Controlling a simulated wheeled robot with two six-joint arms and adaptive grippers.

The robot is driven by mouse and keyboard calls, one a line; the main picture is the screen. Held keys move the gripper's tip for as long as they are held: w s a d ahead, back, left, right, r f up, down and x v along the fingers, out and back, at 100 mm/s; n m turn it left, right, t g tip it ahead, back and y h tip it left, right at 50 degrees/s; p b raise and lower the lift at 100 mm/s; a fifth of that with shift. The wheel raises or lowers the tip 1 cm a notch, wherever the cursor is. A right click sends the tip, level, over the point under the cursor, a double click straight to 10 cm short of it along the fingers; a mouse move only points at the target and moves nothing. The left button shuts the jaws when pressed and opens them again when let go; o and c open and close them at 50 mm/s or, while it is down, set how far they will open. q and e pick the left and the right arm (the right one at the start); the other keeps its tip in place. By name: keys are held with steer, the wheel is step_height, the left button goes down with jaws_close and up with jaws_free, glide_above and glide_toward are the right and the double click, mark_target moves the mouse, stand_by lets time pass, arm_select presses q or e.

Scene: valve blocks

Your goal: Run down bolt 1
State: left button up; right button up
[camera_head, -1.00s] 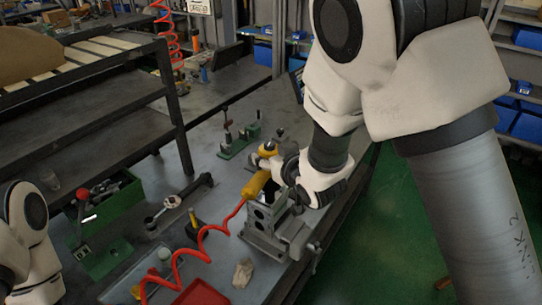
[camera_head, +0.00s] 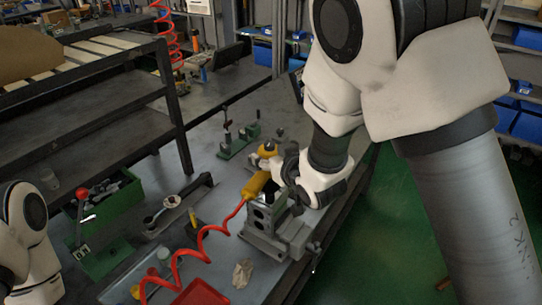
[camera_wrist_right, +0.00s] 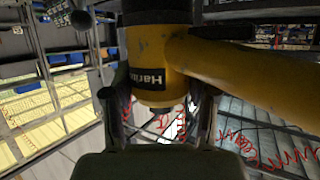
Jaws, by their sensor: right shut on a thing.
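My right gripper (camera_head: 279,171) is shut on a yellow power tool (camera_head: 256,184) above the near right part of the bench. The grey metal valve block (camera_head: 264,218) stands directly below the tool on a grey base. Bolt 1 and the tool's tip are hidden by the tool and gripper, so I cannot tell whether they touch. My left arm shows at the lower left; its gripper is out of view.
A green toolbox (camera_head: 112,205) stands on the bench at left. A green fixture with upright posts (camera_head: 238,140) is behind the tool. A red tray (camera_head: 200,293) lies at the front. A dark shelf rack (camera_head: 90,110) stands at left. Green floor lies right of the bench.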

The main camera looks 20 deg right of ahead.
mark_target(271, 145)
arm_select(q)
steer(key=shift+f+b, duration=0.35)
arm_select(e)
steer(key=shift+f, duration=0.25)
stand_by(1.1)
arm_select(q)
steer(key=shift+r, duration=0.1)
arm_select(e)
steer(key=shift+r, duration=0.1)
stand_by(1.2)
